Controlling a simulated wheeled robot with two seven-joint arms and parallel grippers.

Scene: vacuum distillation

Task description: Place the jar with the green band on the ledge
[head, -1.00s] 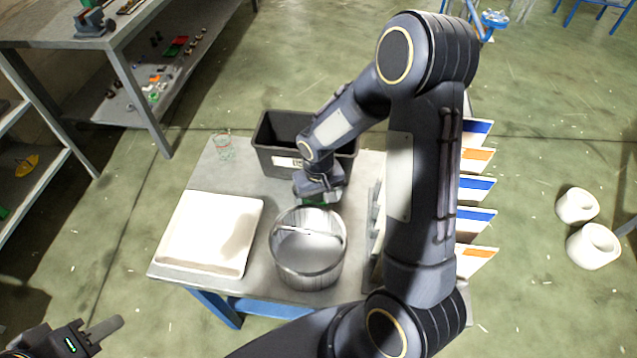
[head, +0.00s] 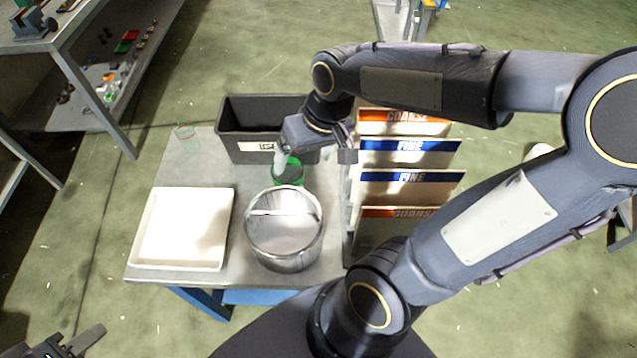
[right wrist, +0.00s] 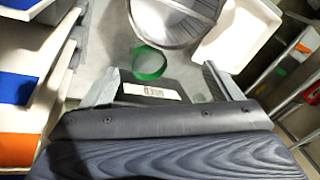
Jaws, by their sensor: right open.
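The clear jar with the green band (head: 288,174) stands on the table behind the round metal vessel. In the right wrist view its green band (right wrist: 149,63) shows just beyond my fingertips. My right gripper (head: 312,155) is open and empty close to the jar; in its wrist view the two fingers (right wrist: 160,80) are spread apart. The metal vessel (head: 284,257) has a flat strip (head: 285,212) across its inside; I cannot tell if this is the ledge. My left gripper (head: 78,343) is at the bottom left corner, partly cut off, away from the table.
A black bin (head: 240,150) stands behind the jar. A white tray (head: 150,258) lies on the left of the table. A rack of panels marked COARSE and FINE (head: 405,190) stands right of the vessel.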

